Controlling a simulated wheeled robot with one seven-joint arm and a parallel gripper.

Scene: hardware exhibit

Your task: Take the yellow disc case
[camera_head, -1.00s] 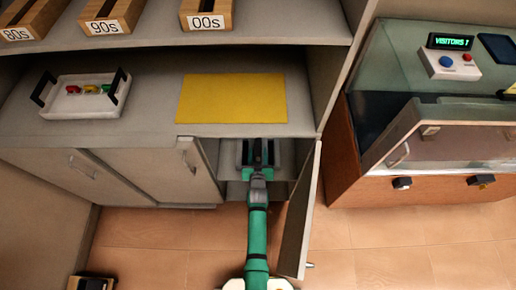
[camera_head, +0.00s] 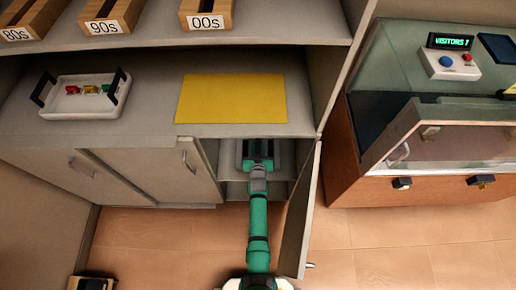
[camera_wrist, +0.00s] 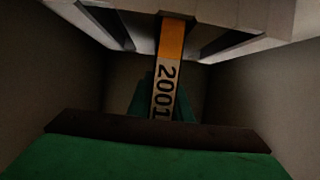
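A narrow case (camera_wrist: 166,85) stands in the middle of the wrist view. It has an orange-yellow end and a pale label reading "2001"; its lower end is hidden behind the dark edge of my gripper. My gripper (camera_head: 258,163) is inside the open cabinet compartment under the counter. In the wrist view, green gripper parts show behind the case and a dark pad lies in front of it. The case appears to be between these parts, but I cannot see whether they touch it. The case cannot be made out in the head view.
A pale slotted holder (camera_wrist: 235,25) surrounds the case's far end. The cabinet door (camera_head: 301,215) stands open right of my arm. A yellow sheet (camera_head: 232,98) and a white tray (camera_head: 85,112) lie on the counter. A glass-topped exhibit (camera_head: 400,60) is at right.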

